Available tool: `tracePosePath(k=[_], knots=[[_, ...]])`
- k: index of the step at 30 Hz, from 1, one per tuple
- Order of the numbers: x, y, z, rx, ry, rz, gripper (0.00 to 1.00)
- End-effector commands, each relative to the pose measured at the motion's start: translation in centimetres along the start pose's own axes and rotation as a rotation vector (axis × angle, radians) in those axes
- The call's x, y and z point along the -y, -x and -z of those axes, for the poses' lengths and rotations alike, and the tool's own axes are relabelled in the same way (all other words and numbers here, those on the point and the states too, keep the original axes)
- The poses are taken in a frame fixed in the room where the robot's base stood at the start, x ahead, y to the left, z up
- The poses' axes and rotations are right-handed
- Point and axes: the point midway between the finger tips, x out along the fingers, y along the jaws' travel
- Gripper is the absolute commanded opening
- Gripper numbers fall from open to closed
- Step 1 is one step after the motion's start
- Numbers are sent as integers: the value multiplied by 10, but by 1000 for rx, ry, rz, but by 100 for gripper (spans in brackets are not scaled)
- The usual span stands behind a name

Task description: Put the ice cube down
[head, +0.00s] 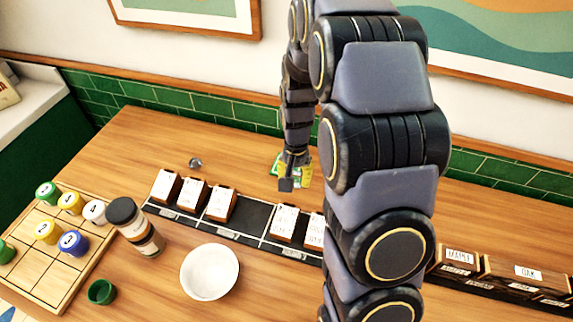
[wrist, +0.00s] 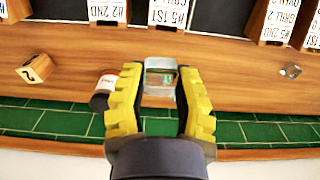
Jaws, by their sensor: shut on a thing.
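The clear ice cube (wrist: 160,78) is between the yellow fingertips of my gripper (wrist: 161,88) in the wrist view. The gripper is shut on it, one finger on each side. In the head view my gripper (head: 290,172) points down over the back part of the wooden table (head: 140,140), behind the rack of cards. The cube cannot be made out there. Whether it touches the table is hard to tell.
A small clear object (head: 195,162) lies left of my gripper on bare wood. The card rack (head: 250,220) runs in front. In the wrist view, a dark jar (wrist: 103,90) is close beside one finger, and a numbered wooden block (wrist: 36,68) lies farther left. A green-tiled wall (head: 200,125) bounds the back.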

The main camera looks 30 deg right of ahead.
Motion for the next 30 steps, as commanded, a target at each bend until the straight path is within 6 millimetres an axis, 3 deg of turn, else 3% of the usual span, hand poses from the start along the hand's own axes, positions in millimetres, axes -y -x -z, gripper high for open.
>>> tracePosePath(k=[15,24,30], knots=[[37,-42,80,0,2,0,8],[52,-86,111,3,3,-2,8],[56,-96,119,1,2,0,8]])
